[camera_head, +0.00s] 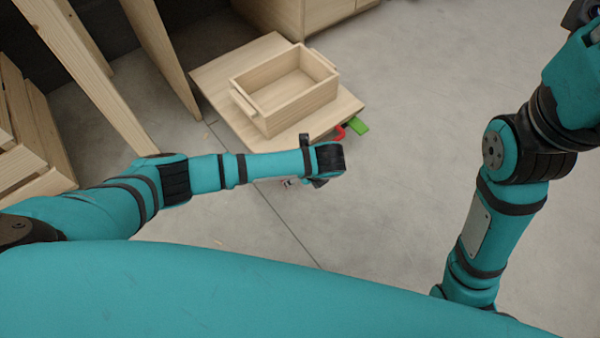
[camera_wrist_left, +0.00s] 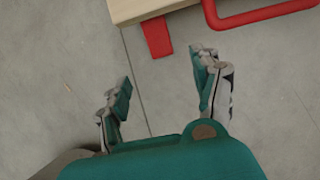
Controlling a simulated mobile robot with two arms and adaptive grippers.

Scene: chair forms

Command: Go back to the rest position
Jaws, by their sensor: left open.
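My left arm comes in from the left in the head view and ends near the front edge of the low wooden table. My left gripper (camera_head: 291,183) is mostly hidden behind its own wrist there. In the left wrist view my left gripper (camera_wrist_left: 160,92) has its two fingers spread apart, with only bare floor between them. My right arm stands at the right of the head view, bent upward, and its gripper is not in view.
A wooden box (camera_head: 270,108) with handles sits on the low wooden table (camera_head: 215,73). A red bar (camera_wrist_left: 265,14) and a green piece (camera_head: 358,124) show at the table's edge. Wooden boards (camera_head: 90,70) stand at left. Grey floor (camera_head: 420,90) is clear between my arms.

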